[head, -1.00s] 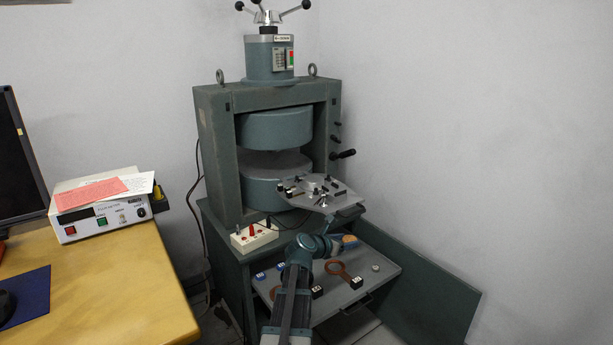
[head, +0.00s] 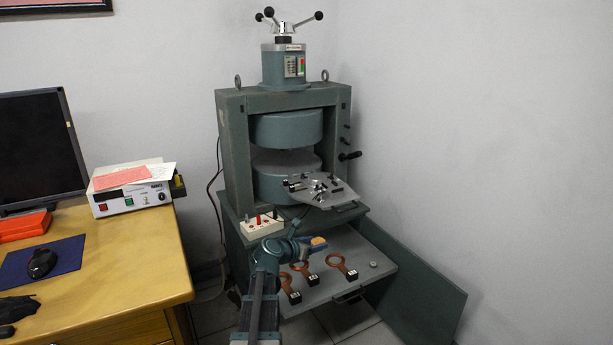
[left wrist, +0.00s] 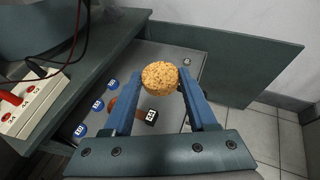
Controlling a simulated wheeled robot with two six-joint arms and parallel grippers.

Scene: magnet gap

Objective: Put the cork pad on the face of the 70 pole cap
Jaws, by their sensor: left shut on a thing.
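My left gripper (left wrist: 163,92) is shut on the cork pad (left wrist: 160,77), a round, speckled tan disc held between the fingertips. In the head view the cork pad (head: 318,241) shows at the tip of my left gripper (head: 305,245), above the pulled-out drawer. The magnet stands behind, with a grey-green upper pole (head: 286,128) and lower pole (head: 270,184) and an open gap between them. I cannot read a 70 on any part, so I cannot tell which is the 70 pole cap. My right gripper is not in view.
A grey plate (head: 340,196) with small fittings juts out before the gap. A white socket box (head: 262,226) with red plugs stands left. An open door panel (head: 425,275) extends right.

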